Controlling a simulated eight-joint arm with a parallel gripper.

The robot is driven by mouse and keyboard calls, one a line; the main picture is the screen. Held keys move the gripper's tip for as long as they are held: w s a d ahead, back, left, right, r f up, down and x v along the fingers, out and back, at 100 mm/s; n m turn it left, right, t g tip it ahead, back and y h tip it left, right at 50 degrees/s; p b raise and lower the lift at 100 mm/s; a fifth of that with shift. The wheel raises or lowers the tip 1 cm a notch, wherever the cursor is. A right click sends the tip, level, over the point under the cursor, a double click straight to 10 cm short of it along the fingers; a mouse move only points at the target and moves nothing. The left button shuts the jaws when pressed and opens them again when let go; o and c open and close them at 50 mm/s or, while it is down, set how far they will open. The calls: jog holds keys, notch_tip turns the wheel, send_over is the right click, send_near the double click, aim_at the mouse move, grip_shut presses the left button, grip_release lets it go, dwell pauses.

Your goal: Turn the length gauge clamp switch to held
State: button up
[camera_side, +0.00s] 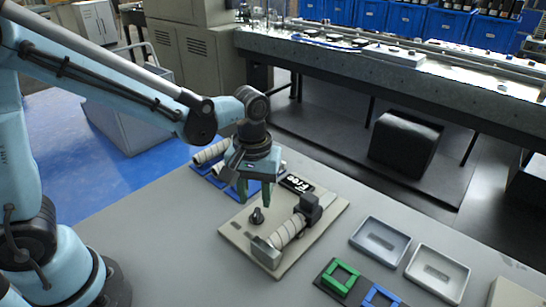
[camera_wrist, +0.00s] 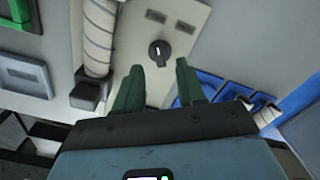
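The length gauge clamp switch appears to be the black rotary knob (camera_side: 257,215) on the beige board (camera_side: 232,232). In the wrist view the knob (camera_wrist: 159,50) has a small white mark. Two dark label plates (camera_wrist: 155,16) sit on the board past it; their text is unreadable. My gripper (camera_side: 254,194) hangs over the board, just above and behind the knob in the side view. In the wrist view its green fingers (camera_wrist: 159,82) are spread, with nothing between them, and apart from the knob.
A pale wrapped roll (camera_side: 290,230) lies in black and grey holders beside the knob; it also shows in the wrist view (camera_wrist: 98,35). Further rolls (camera_side: 211,153) lie in blue holders behind. Two trays (camera_side: 380,262) and green (camera_side: 340,277) and blue frames stand right.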

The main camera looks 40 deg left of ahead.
aim_at(256, 212)
jog(key=shift+f, duration=2)
jog(key=shift+c, duration=0.4)
grip_shut()
